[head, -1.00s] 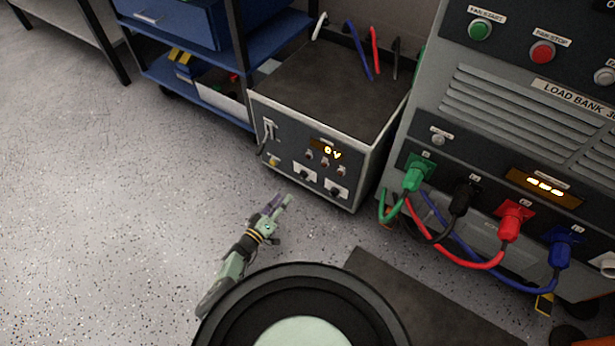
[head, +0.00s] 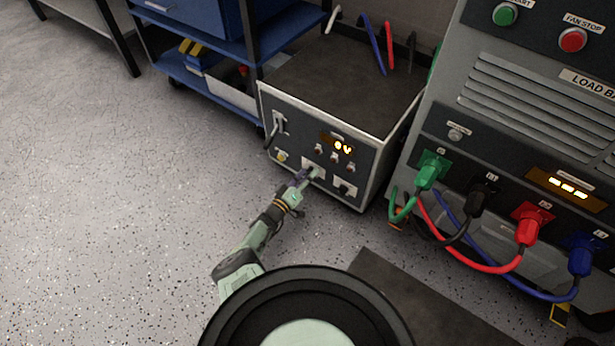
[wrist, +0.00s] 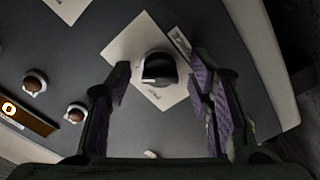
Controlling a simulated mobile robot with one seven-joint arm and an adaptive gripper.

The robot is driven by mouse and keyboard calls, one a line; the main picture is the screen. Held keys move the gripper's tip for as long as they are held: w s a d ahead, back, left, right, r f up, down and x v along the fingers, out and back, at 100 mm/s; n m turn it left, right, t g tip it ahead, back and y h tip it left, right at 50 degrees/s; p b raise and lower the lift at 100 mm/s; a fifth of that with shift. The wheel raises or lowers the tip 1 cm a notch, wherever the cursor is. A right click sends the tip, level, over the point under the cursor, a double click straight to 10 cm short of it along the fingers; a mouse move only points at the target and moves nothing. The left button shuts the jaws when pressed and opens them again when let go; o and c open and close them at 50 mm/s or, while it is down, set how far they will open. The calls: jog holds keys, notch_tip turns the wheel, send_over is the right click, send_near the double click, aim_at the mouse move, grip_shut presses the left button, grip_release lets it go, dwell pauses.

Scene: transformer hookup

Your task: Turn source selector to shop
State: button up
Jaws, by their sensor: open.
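The transformer box (head: 335,95) stands on the floor with a dark front panel. In the wrist view a black selector knob (wrist: 159,68) sits on a white plate (wrist: 128,45), with labels too small to read. My gripper (head: 303,177) is at the lower front of the panel, over the left of two white-plated knobs. In the wrist view my gripper (wrist: 165,100) is open, its purple-padded fingers on either side of the knob, with gaps to it. I cannot tell which label marks shop. In the head view the gripper hides most of this knob.
A second plated knob (head: 344,187) is just right. The load bank (head: 510,120) with plugged cables stands at right. Floor at left is clear.

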jog(key=shift+c, duration=0.2)
grip_shut()
dwell(0.4)
jog(key=shift+n+p, duration=0.4)
jog(key=shift+n, duration=7.5)
